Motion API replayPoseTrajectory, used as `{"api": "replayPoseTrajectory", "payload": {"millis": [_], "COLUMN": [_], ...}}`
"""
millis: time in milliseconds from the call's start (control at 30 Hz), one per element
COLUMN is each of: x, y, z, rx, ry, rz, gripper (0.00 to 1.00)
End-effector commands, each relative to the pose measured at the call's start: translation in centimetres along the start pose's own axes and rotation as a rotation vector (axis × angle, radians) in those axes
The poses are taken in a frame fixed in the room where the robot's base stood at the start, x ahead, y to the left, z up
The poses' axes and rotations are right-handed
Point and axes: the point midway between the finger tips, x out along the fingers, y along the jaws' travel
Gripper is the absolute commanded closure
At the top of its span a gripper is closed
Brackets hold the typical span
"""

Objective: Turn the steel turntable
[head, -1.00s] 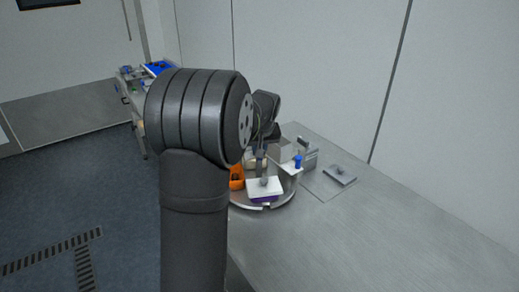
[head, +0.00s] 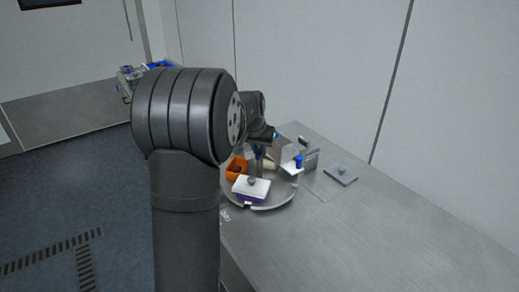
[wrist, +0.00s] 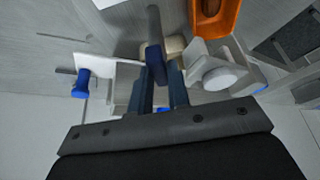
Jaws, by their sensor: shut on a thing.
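The round steel turntable (head: 284,197) lies on the steel bench, partly hidden behind my arm in the head view. On it stand a purple box with a white lid and grey knob (head: 251,187), and an orange bin (head: 237,167). The orange bin also shows in the wrist view (wrist: 214,22). My gripper (wrist: 162,92) is low over the turntable, shut on a dark blue upright peg (wrist: 155,62). The peg's foot is hidden. A white round-topped thing (wrist: 220,77) is close to the right of the fingers.
A blue-topped piece on a white plate (head: 298,161) stands at the turntable's right; it also shows in the wrist view (wrist: 81,84). A grey block with a knob (head: 341,175) lies farther right. The bench front (head: 360,240) is clear. A cart (head: 133,80) stands behind at left.

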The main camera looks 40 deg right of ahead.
Motion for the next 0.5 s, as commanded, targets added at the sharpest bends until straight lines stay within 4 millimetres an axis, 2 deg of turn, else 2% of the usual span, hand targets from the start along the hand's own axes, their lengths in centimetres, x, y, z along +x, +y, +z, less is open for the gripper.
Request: {"api": "replayPoseTrajectory", "payload": {"millis": [500], "x": [-0.01], "y": [-0.23], "z": [-0.05], "rx": [0.237], "ry": [0.0], "rz": [0.099], "gripper": [1.0]}}
